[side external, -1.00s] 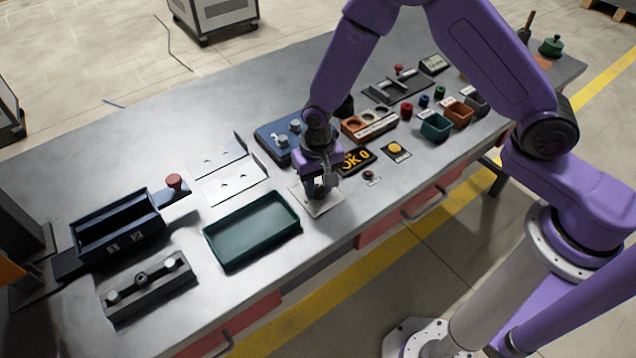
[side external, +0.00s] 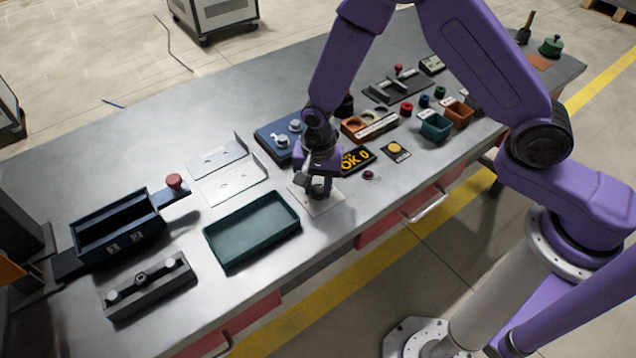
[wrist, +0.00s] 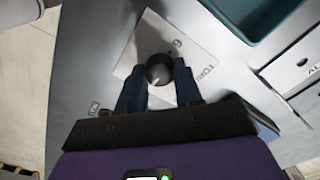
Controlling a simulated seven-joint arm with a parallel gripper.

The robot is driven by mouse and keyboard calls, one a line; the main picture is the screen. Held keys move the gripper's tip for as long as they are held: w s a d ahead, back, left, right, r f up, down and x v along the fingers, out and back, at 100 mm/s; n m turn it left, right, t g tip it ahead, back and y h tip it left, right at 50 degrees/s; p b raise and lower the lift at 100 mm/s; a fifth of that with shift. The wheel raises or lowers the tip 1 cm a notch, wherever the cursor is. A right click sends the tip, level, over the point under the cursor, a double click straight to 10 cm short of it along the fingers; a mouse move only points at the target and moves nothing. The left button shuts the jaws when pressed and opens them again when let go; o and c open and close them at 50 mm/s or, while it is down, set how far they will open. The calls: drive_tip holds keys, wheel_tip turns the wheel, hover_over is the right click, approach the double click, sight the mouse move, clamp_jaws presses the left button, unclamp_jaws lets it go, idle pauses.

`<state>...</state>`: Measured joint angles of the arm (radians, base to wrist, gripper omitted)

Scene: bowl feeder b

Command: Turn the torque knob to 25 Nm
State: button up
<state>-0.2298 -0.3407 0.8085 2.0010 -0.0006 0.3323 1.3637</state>
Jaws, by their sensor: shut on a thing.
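The torque knob (wrist: 157,72) is a small dark round knob on a pale square dial plate (wrist: 152,36). In the wrist view it sits between the two dark blue fingers of my gripper (wrist: 159,75), which is shut on it. A small light mark shows on the knob's face, but I cannot read its setting. The plate's printing is partly visible and too small to read with certainty. In the side view my gripper (side external: 319,190) points down over the plate (side external: 331,204) and hides most of the knob.
A green tray (side external: 252,232) lies left of the plate. A yellow button (side external: 396,149) is farther right. The bench front edge is close.

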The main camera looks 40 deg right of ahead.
sight(318, 189)
idle(0.4)
drive_tip(key=o, duration=1)
drive_tip(key=shift+o, duration=0.2)
drive_tip(key=shift+r, duration=0.1)
wheel_tip(318, 189, up, 17)
drive_tip(key=shift+r, duration=0.15)
drive_tip(key=s+d+r+n, duration=0.2)
drive_tip(key=s+d+n, duration=0.6)
drive_tip(key=s+n, duration=0.2)
drive_tip(key=s+d+r+n, duration=0.2)
drive_tip(key=s+d+n, duration=0.6)
drive_tip(key=s+n, duration=0.3)
drive_tip(key=s, duration=0.4)
drive_tip(key=shift+s+n, duration=0.25)
drive_tip(key=shift+n, duration=0.05)
